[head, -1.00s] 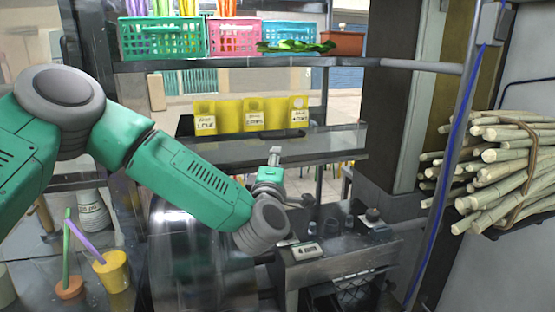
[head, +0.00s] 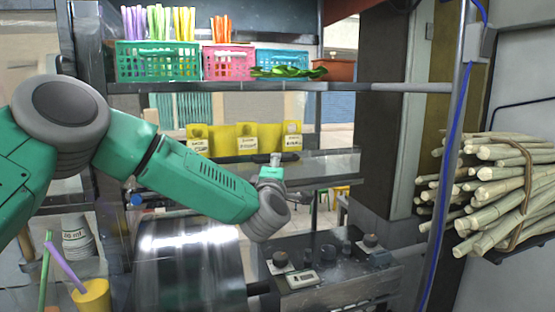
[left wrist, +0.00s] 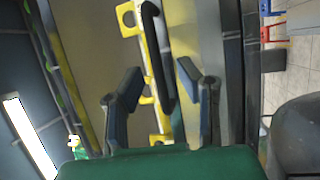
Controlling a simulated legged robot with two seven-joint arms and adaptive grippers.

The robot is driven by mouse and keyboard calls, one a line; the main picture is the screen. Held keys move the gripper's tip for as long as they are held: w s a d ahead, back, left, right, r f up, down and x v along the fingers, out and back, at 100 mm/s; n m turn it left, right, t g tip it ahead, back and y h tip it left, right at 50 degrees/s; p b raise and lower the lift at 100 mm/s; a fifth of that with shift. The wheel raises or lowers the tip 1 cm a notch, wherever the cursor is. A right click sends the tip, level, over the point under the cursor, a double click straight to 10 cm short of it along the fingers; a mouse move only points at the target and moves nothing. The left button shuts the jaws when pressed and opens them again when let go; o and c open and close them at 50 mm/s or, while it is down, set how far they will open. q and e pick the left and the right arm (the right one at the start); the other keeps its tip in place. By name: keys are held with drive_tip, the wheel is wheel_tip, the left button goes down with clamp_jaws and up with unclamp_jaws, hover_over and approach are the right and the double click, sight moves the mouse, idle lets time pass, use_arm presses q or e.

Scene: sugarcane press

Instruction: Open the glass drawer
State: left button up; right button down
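The glass drawer (head: 325,168) is a clear-fronted counter case at the middle of the head view, below a row of yellow holders. Its black handle (head: 259,159) lies on the front, partly hidden by my gripper. My left gripper (head: 277,160) is right in front of the handle. In the left wrist view, the gripper (left wrist: 158,82) is open, its two dark fingers apart. The black bar handle (left wrist: 154,40) shows beyond and between the fingertips; I cannot tell whether they touch it. The right gripper is not in view.
Yellow holders (head: 247,138) stand behind the drawer. A shelf above holds a green basket (head: 158,62) and a pink basket (head: 228,66). A steel drum (head: 190,265) and a control panel (head: 325,268) are below my arm. Sugarcane (head: 495,195) is stacked at the right.

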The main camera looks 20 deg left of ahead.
use_arm(q)
drive_tip(key=shift+x, duration=1.65)
drive_tip(key=shift+d, duration=0.1)
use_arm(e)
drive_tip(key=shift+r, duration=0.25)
use_arm(q)
clamp_jaws()
drive_tip(key=shift+s, duration=0.1)
